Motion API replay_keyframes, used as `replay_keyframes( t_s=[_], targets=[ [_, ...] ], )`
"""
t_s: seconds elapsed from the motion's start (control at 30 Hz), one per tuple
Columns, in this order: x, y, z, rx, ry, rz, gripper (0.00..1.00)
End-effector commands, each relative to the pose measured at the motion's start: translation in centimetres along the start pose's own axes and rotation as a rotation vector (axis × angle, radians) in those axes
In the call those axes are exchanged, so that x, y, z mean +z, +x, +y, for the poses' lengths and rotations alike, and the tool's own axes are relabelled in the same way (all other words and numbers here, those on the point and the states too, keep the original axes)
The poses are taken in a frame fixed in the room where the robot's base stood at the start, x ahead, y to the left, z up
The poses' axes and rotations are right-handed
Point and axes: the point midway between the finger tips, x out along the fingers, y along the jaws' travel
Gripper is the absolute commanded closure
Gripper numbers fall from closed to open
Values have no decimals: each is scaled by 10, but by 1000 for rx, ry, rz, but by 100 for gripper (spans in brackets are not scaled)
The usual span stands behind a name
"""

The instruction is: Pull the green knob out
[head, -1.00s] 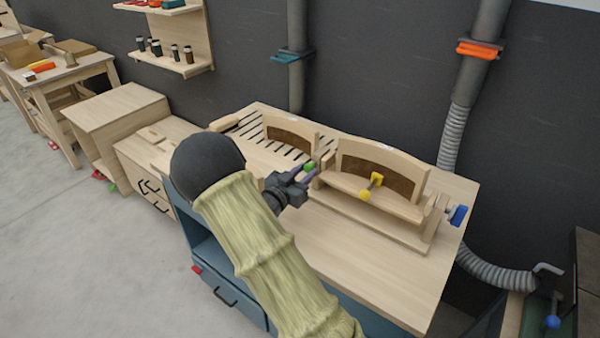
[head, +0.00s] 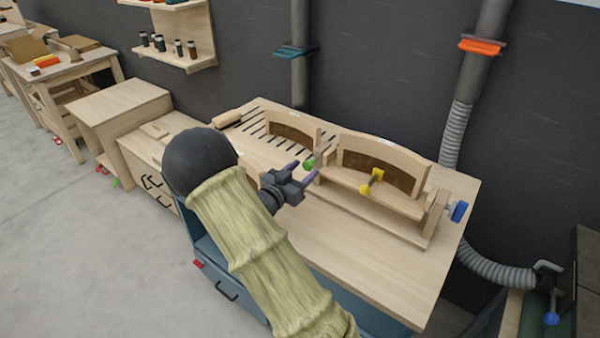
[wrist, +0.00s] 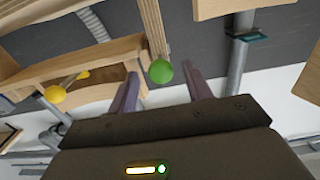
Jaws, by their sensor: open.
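The green knob (head: 308,164) is at the left end of the curved-back wooden form on the bench, next to a wooden upright. In the wrist view the green knob (wrist: 160,71) is a round ball in the gap between my fingertips. My gripper (head: 304,170) has its two purple fingers spread, with the knob at their tips. The wrist view also shows my gripper (wrist: 160,72) open, with a visible gap on either side of the knob. Whether the knob is inside or just beyond the tips is hard to tell.
A yellow knob (head: 372,179) and a blue knob (head: 458,211) are on the right part of the form. A slotted area (head: 270,135) lies behind on the bench. The front of the wooden bench top (head: 370,263) is clear. Grey pipes (head: 480,70) run along the wall.

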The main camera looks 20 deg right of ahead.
Motion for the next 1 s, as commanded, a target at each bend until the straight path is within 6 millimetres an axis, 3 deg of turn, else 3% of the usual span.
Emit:
replay_keyframes(
  t_s=[0.27,1.0],
  targets=[
    [1,-19,-2,-5,1,-1,50],
    [1,-160,-1,-5,0,-1,50]
  ],
)
